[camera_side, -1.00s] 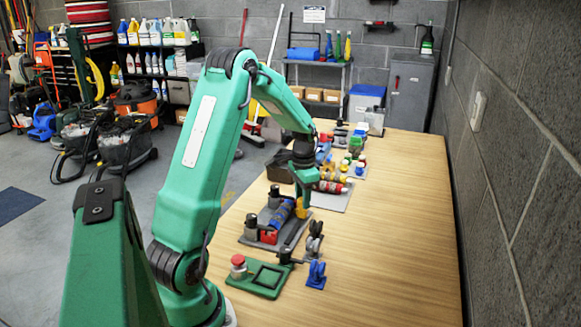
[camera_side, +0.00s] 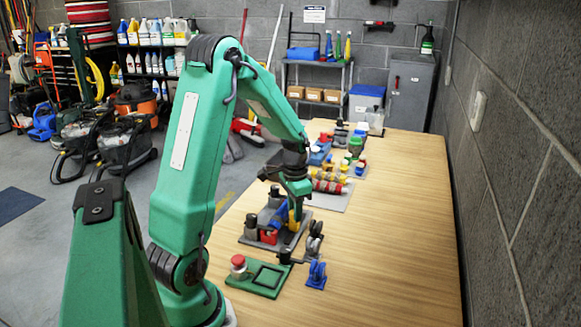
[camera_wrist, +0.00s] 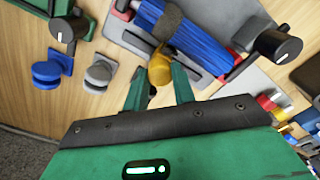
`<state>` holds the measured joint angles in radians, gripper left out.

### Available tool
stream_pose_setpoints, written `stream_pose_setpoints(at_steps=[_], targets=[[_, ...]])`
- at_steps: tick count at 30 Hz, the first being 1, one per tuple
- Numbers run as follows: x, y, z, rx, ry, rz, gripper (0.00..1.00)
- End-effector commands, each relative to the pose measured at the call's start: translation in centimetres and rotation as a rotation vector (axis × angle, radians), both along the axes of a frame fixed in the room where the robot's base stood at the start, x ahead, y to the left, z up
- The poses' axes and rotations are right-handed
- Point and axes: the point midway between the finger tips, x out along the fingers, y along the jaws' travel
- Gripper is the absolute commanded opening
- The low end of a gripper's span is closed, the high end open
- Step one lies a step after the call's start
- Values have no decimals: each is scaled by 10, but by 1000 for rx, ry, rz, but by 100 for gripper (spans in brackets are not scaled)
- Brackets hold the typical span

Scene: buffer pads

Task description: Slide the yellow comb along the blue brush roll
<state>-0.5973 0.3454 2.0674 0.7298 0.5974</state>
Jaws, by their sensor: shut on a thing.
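The yellow comb (camera_wrist: 159,70) is between my gripper's (camera_wrist: 160,86) green fingers in the wrist view, which are shut on it. Its tip meets the near side of the blue brush roll (camera_wrist: 196,44); whether the teeth are in the bristles cannot be told. The roll lies on a grey stand and has a dark grey band (camera_wrist: 167,22) near its left end. In the side view, my gripper (camera_side: 295,207) is low over the stand, with the yellow comb (camera_side: 295,220) below it. The blue roll (camera_side: 279,215) is partly hidden there.
A blue pulley-like piece (camera_wrist: 46,73) and a grey one (camera_wrist: 98,74) stand left of the stand. Black knobs (camera_wrist: 70,28) (camera_wrist: 280,46) flank it. A green base with a red button (camera_side: 239,261) is nearer. The table's right side (camera_side: 400,230) is clear.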

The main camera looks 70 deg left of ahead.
Motion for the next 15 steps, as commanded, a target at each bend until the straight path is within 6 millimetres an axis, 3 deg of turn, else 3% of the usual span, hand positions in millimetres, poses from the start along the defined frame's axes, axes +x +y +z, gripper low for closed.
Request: stream_pose_setpoints(at_steps=[6, 15], targets=[[-20, -21, 1, 1, -2, -1, 0], [-27, -28, 1, 2, -4, 0, 0]])
